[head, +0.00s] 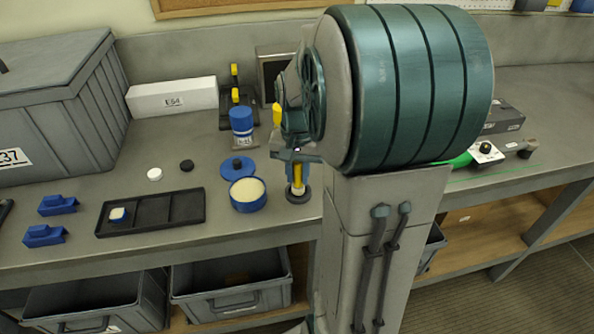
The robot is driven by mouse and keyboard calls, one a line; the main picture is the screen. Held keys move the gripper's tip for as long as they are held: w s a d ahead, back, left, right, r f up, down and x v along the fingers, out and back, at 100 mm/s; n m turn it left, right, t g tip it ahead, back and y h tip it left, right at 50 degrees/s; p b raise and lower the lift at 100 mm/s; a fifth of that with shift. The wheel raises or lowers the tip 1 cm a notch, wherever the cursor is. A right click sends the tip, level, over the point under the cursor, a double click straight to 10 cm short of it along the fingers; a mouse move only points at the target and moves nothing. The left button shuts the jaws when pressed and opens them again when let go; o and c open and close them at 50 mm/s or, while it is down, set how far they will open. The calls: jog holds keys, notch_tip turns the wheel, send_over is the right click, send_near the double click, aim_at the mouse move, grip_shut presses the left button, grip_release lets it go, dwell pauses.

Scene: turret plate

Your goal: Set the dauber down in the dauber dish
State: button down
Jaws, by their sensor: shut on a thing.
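The dauber (297,178) is a slim yellow stick with a paler lower end. My gripper (297,160) is shut on its upper part and holds it about upright. The dauber dish (298,198) is a small dark round dish on the bench, right of the blue pot. The dauber's lower end lies over the dish's middle in the head view. I cannot tell whether it touches the dish floor or hangs just above it. My arm covers the bench behind the gripper.
An open blue pot (247,204) with cream contents stands just left of the dish, its blue lid (237,168) behind it. A black compartment tray (150,225), a blue bottle (241,122) and a white box (173,96) are farther left. The bench's front edge is close.

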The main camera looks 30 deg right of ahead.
jog(key=shift+f, duration=0.35)
dwell(0.6)
jog(key=c, duration=1.2)
grip_release()
jog(key=shift+o, duration=0.2)
jog(key=shift+r, duration=0.1)
notch_tip(320, 180, up, 14)
jog(key=s+a+f+n+t, duration=0.3)
jog(key=s+a+f+n, duration=0.4)
jog(key=s+a+f, duration=0.3)
jog(key=shift+s+a, duration=0.8)
jog(key=shift+a, duration=0.05)
